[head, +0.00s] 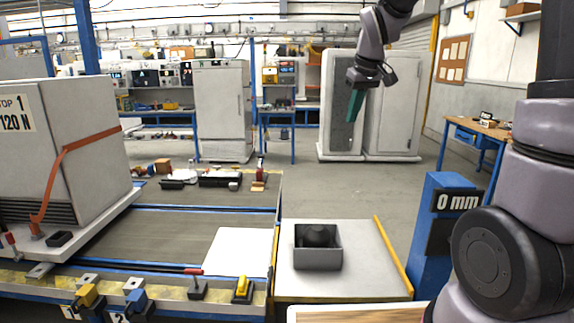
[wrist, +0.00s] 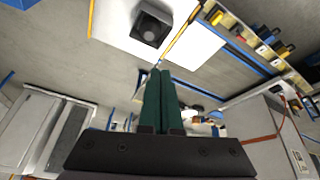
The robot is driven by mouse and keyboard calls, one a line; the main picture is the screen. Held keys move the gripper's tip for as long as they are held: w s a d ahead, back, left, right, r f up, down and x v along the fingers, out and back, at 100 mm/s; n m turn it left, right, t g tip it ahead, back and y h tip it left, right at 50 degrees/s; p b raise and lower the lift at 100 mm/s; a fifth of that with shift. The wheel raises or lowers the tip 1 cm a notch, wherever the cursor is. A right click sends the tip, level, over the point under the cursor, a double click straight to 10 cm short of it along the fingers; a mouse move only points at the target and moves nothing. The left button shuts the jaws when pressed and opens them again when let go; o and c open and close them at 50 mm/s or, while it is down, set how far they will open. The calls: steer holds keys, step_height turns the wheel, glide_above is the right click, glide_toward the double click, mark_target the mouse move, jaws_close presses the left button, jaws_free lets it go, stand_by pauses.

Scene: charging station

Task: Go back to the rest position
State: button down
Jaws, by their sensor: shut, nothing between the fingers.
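My gripper (head: 354,106) hangs in the air at the upper right of the head view, in front of the tall grey cabinets. Its green fingers point down and are shut together with nothing between them. The shut fingers (wrist: 160,100) also show in the middle of the wrist view. They touch nothing that I can see. My purple and black arm links fill the right side of the head view.
A grey box with a dark round thing inside (head: 318,247) stands on a pale platform (head: 370,272) below. A blue post marked 0 mm (head: 432,235) stands at right. A large strapped grey unit (head: 60,150) is at left. Open floor (head: 345,190) lies behind the platform.

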steer(key=s+d+r+m+t, duration=0.1)
steer(key=s+d+m, duration=0.1)
steer(key=s, duration=0.5)
steer(key=s+d+r+m+t, duration=0.1)
steer(key=s+d+r+m, duration=0.1)
steer(key=s, duration=0.6)
steer(key=s+d+r+m, duration=0.2)
steer(key=s+d+m, duration=0.1)
steer(key=s, duration=0.5)
steer(key=shift+m+t+y, duration=0.4)
steer(key=shift+m, duration=0.4)
